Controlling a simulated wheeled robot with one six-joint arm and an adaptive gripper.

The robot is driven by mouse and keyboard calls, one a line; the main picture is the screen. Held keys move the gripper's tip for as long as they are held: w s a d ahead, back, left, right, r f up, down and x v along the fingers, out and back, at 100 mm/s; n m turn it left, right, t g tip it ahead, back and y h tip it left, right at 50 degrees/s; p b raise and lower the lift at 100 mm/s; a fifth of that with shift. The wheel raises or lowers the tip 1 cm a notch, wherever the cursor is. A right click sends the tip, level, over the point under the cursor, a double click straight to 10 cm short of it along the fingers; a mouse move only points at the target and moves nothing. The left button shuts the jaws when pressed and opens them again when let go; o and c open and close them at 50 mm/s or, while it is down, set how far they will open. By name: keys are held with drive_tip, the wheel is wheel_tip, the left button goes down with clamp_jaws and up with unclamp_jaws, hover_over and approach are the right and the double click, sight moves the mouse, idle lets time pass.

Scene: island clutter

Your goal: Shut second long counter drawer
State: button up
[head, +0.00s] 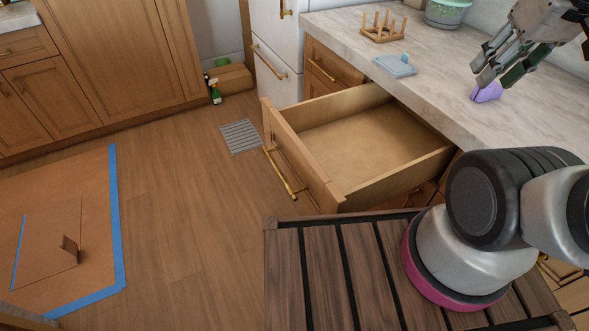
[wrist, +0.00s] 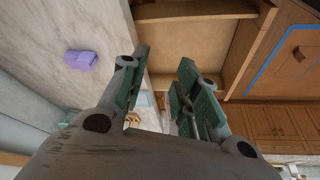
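An open wooden counter drawer (head: 372,139) is pulled far out below the marble counter in the head view. It looks empty, and its front panel (head: 297,158) carries a long brass handle (head: 284,175). The open drawer also shows at the top of the wrist view (wrist: 200,50). My gripper (head: 497,75) is above the counter at the upper right of the head view, apart from the drawer. In the wrist view its two fingers (wrist: 160,92) are spread with nothing between them.
On the counter (head: 440,70) are a purple object (head: 486,93), a blue-grey board (head: 395,65), a wooden peg rack (head: 382,28) and a green-topped container (head: 446,12). A floor vent (head: 240,136) lies beyond the drawer. The floor left of the drawer is mostly clear.

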drive_tip(key=w+a+f+n+g, duration=0.15)
drive_tip(key=w+a+f, duration=0.25)
drive_tip(key=w+a, duration=0.55)
drive_tip(key=w+a+f, duration=0.1)
drive_tip(key=a+f, duration=0.3)
drive_tip(key=a, duration=0.3)
drive_tip(key=w+a+f+n+g+h, duration=0.1)
drive_tip(key=a+f, duration=0.4)
drive_tip(key=a, duration=0.2)
drive_tip(key=w+a+f+n, duration=0.1)
drive_tip(key=w+a+f, duration=0.1)
drive_tip(key=a+f, duration=0.3)
drive_tip(key=shift+a+f+g+h, duration=0.15)
drive_tip(key=shift+a+g, duration=0.05)
drive_tip(key=shift+a, duration=0.6)
drive_tip(key=shift+a+f+g+h, duration=0.1)
drive_tip(key=shift+a+g+h, duration=0.05)
drive_tip(key=shift+a, duration=0.6)
approach(278, 171)
drive_tip(key=shift+n, duration=0.55)
drive_tip(key=f, duration=0.5)
drive_tip(key=d+f, duration=0.1)
drive_tip(key=f, duration=0.1)
drive_tip(key=shift+w+f, duration=0.2)
drive_tip(key=shift+w, duration=0.1)
drive_tip(key=shift+f, duration=0.35)
clamp_jaws()
